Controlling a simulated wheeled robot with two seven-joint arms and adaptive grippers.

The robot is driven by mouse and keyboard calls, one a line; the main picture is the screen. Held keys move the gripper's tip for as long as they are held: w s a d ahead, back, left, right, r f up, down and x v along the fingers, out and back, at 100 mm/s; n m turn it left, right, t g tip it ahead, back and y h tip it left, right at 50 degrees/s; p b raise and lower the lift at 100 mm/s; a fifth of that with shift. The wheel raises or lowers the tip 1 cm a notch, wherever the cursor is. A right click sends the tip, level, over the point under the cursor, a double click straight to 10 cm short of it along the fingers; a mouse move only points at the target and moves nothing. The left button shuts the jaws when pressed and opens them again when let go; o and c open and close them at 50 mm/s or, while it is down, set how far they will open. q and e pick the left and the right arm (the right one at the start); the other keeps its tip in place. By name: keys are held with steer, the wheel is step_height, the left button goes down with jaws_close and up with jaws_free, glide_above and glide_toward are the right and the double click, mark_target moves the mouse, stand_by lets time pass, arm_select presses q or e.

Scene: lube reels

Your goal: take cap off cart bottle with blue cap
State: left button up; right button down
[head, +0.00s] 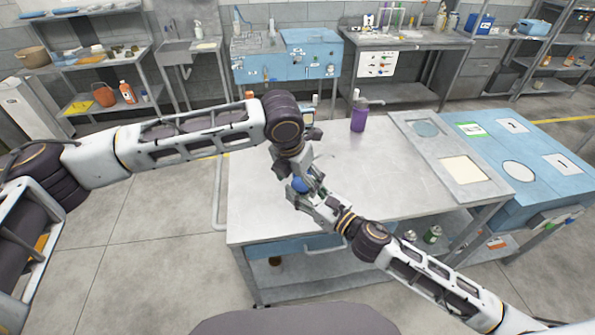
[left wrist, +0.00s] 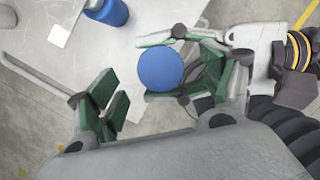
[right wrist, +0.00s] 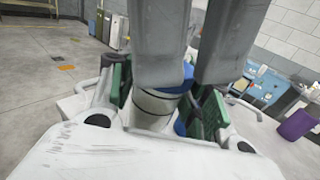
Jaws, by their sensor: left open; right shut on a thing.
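The bottle's round blue cap (head: 300,184) shows between my two grippers above the metal cart top (head: 385,185). In the left wrist view the cap (left wrist: 160,69) is seen from above. My right gripper (right wrist: 162,100) is shut on the bottle, whose pale body (right wrist: 152,108) shows between its green pads below the cap. Contact with the cap cannot be told.
A purple cup (head: 359,117) stands at the cart's back edge. A blue table (head: 540,160) with panels adjoins on the right.

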arm_select(q)
steer(key=shift+w+d+f, duration=0.1)
steer(key=shift+f, duration=0.5)
steer(key=c, duration=1.2)
steer(key=shift+c, duration=0.2)
steer(key=o, duration=1.1)
steer(key=shift+r, duration=0.1)
steer(key=shift+r, duration=2.2)
